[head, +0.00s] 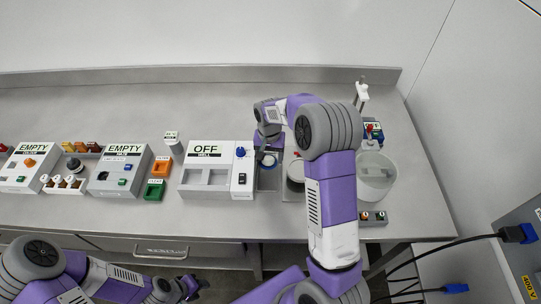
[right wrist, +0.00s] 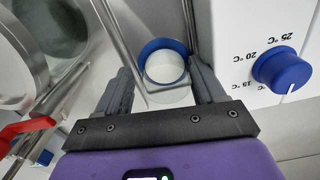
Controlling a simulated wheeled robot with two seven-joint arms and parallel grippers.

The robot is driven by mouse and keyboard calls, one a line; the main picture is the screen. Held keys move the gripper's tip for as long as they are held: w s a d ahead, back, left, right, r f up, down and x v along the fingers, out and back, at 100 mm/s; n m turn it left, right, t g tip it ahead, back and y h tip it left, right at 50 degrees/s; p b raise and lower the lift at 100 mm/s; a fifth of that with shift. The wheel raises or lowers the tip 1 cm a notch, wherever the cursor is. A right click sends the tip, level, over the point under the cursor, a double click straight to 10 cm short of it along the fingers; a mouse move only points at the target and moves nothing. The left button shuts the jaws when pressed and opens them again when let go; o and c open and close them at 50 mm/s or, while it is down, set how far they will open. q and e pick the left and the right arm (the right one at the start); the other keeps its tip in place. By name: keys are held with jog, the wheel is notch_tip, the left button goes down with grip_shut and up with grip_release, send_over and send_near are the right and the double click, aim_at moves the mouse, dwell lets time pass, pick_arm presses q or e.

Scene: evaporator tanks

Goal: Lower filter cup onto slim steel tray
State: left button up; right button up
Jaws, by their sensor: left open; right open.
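The filter cup (right wrist: 163,70), whitish with a blue rim, is between the spread fingers of my right gripper (right wrist: 162,78) in the right wrist view. The fingers are apart, with a gap to the cup on both sides. In the head view, the cup's blue rim (head: 268,159) shows just below my right gripper (head: 267,146). A narrow grey steel surface (head: 268,182), seemingly the slim tray, lies below the cup in the head view. Whether the cup rests on it is hard to tell. My left gripper (head: 190,287) is open and empty, low in front of the bench.
The white OFF unit (head: 219,184) with a blue knob (right wrist: 277,68) stands close beside the cup. Metal vessels and a red handle (right wrist: 27,127) are on the other side. A large pale tank (head: 376,178) stands farther right. The bench's back strip is clear.

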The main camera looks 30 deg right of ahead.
jog(key=shift+w+a+r, duration=0.1)
jog(key=shift+w+a, duration=0.15)
jog(key=shift+a, duration=0.15)
notch_tip(320, 180, up, 7)
jog(key=p, duration=0.1)
jog(key=shift+s+d+r, duration=0.2)
jog(key=shift+d, duration=0.15)
jog(key=shift+p, duration=0.3)
